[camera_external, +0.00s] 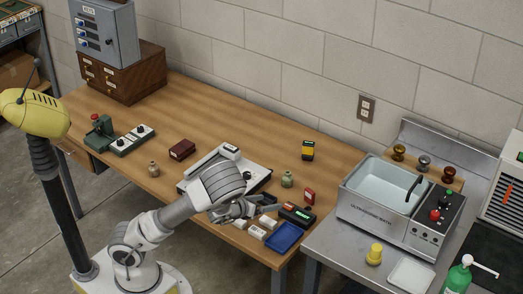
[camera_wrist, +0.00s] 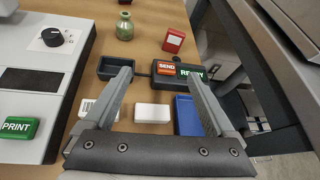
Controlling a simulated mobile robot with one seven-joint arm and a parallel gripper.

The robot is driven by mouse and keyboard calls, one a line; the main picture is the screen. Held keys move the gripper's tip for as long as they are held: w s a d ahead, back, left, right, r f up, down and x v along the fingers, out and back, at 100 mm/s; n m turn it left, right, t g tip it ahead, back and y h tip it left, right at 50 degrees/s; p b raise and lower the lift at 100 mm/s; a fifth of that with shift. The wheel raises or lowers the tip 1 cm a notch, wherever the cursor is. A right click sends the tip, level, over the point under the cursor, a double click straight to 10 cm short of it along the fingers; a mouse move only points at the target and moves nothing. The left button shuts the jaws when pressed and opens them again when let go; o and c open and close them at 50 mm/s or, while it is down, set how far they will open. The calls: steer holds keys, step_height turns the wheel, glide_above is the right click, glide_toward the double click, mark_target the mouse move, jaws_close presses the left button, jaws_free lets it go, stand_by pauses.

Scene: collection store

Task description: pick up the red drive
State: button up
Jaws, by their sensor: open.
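The red drive (camera_wrist: 174,40), a small red block with a pale label, stands on the wooden table beyond the black SEND/READY box (camera_wrist: 180,73) in the wrist view. In the external view the red drive (camera_external: 309,195) is near the table's right end, just beyond that box (camera_external: 297,215). My gripper (camera_wrist: 159,76) is open and empty, its fingers spread above the table; the red drive lies ahead of the fingertips, apart from them. In the external view my gripper (camera_external: 257,207) is low over the table, left of the red drive, with my arm hiding part of the table.
A green jar (camera_wrist: 125,26) stands left of the drive. A dark open tray (camera_wrist: 120,67), white boxes (camera_wrist: 152,112) and a blue tray (camera_wrist: 187,115) crowd below the gripper. A white PRINT device (camera_wrist: 40,75) is at left. The ultrasonic bath (camera_external: 385,205) stands right.

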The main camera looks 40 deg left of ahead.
steer(key=shift+d+r+m+t+h, duration=0.2)
steer(key=shift+d+m, duration=0.2)
steer(key=shift+m, duration=0.2)
steer(key=shift+d+r+m+t+h, duration=0.1)
steer(key=shift+d+m+h, duration=0.1)
steer(key=shift+d+m, duration=0.3)
steer(key=shift+w+f+m, duration=0.15)
steer(key=shift+w+m, duration=0.15)
steer(key=shift+w, duration=0.1)
steer(key=b, duration=0.2)
glide_toward(308, 194)
steer(key=shift+w+d+f, duration=0.1)
steer(key=shift+w+f, duration=0.65)
steer(key=shift+w, duration=0.2)
steer(key=shift+r+x, duration=0.2)
steer(key=shift+x, duration=1.35)
steer(key=shift+r+x, duration=0.2)
steer(key=shift+x, duration=1.35)
steer(key=shift+w+d, duration=0.1)
steer(key=shift+d, duration=0.1)
jaws_close()
